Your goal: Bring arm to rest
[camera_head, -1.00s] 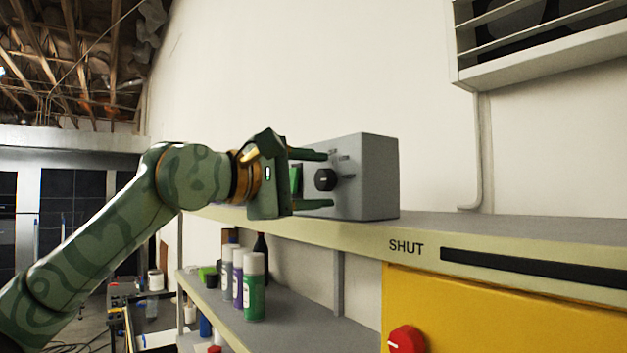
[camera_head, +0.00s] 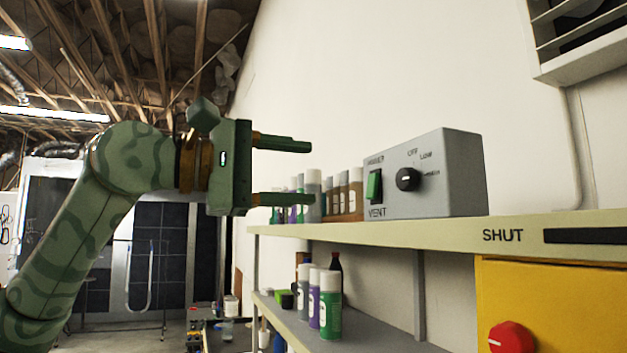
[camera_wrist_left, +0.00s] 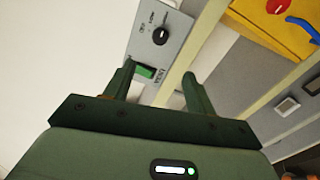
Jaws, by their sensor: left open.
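My left gripper (camera_head: 300,172) is open and empty in the head view, raised left of a grey control box. Its two fingers point right, toward the box, with a clear gap between them and it. The grey control box (camera_head: 450,175) sits on the upper shelf and carries a black knob (camera_head: 408,179) and a green switch (camera_head: 374,187) above the word VENT. In the left wrist view, the box (camera_wrist_left: 172,28) shows beyond the open fingers (camera_wrist_left: 158,82), with the black knob (camera_wrist_left: 160,36) and green switch (camera_wrist_left: 144,70). My right gripper is in neither view.
The upper shelf (camera_head: 400,233) holds a row of bottles (camera_head: 340,195) behind my lower finger. Spray cans (camera_head: 330,303) stand on the lower shelf (camera_head: 380,338). A yellow cabinet (camera_head: 580,310) with a red knob (camera_head: 511,338) is at right. Open air lies above the gripper.

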